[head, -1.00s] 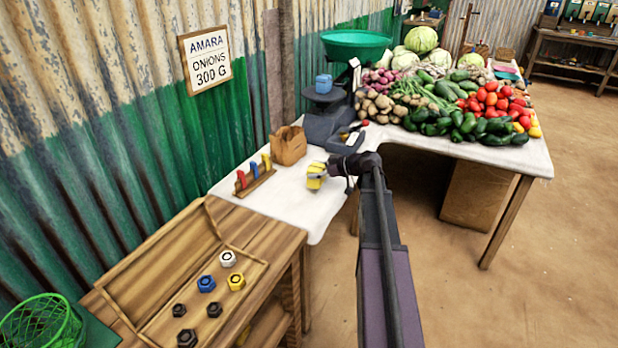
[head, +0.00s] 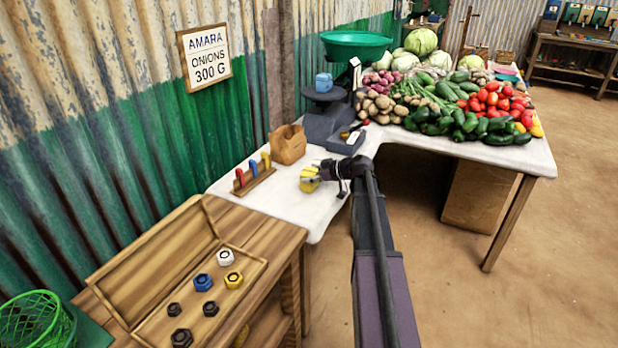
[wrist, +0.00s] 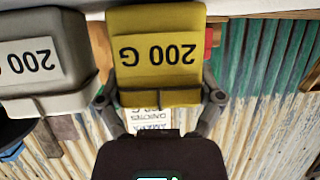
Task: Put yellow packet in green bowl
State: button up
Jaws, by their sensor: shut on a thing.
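The yellow packet (head: 309,180), labelled 200 G in the wrist view (wrist: 158,75), is between the fingers of my gripper (head: 318,175). The fingers are shut on its two sides. It is at or just above the white table top; I cannot tell whether it touches. The green bowl (head: 357,45) sits high on the scale at the back of the table, well beyond my gripper. In the wrist view the picture is upside down and a grey packet (wrist: 40,60) with a 200 label stands beside the yellow one.
The scale (head: 324,122) carries a blue block (head: 323,82) on its dark pan. A brown paper bag (head: 289,145) and a small rack (head: 255,178) with coloured pieces stand left of the packet. Vegetables (head: 460,100) cover the table's far right. A wooden bench (head: 255,232) is at front left.

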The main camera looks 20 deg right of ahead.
jog(key=shift+f, duration=0.25)
jog(key=o, duration=1.1)
jog(key=shift+r, duration=0.1)
jog(key=shift+c, duration=0.2)
jog(key=p+v, duration=0.5)
jog(key=v, duration=0.8)
jog(key=shift+d+r, duration=0.25)
jog(key=shift+d, duration=0.05)
jog(key=shift+s, duration=0.1)
